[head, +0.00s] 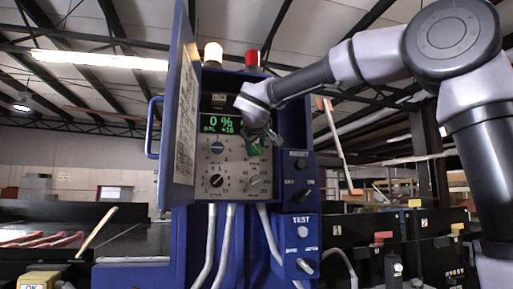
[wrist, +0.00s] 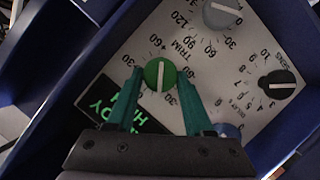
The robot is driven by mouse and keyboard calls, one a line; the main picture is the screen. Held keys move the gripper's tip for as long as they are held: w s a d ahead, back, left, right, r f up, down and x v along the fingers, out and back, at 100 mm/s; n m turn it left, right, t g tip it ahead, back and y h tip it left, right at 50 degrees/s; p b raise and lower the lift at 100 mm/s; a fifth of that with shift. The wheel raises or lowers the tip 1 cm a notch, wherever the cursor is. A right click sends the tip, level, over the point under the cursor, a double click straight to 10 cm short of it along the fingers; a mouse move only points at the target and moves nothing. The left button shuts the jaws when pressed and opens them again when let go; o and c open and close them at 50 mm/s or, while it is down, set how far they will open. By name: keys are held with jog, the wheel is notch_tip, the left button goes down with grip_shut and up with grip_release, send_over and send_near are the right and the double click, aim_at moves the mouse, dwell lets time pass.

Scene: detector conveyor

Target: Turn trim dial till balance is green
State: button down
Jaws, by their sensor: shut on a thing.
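The trim dial (wrist: 160,73) is a round green knob with a white pointer line, on a pale panel marked TRIM with a number scale. My gripper (wrist: 161,80) has its two teal fingers on either side of it, shut on it. In the head view my gripper (head: 262,137) reaches the upper right of the panel and mostly covers the green dial. The dark display (head: 220,124) reads 0 % and BAL +16 in greenish letters. In the wrist view the display (wrist: 112,103) is partly hidden by a finger; green lettering shows.
Around the trim dial are a grey dial (wrist: 222,12), a black dial (wrist: 278,84) and a blue dial (wrist: 228,131). The blue cabinet's door (head: 181,110) stands open at left. A pale lamp (head: 213,53) and a red lamp (head: 252,58) stand on top.

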jog(key=n, duration=0.1)
jog(key=n+t+h, duration=0.1)
jog(key=n, duration=0.1)
jog(key=n+t+h, duration=0.1)
jog(key=n, duration=0.1)
jog(key=shift+a+f, duration=0.2)
jog(key=shift+f, duration=0.1)
dwell(0.4)
jog(key=shift+c, duration=1.6)
grip_release()
jog(key=shift+s, duration=0.15)
jog(key=s+a+r, duration=0.1)
jog(key=s, duration=0.9)
jog(key=shift+s+r, duration=0.15)
jog(key=shift+s, duration=0.1)
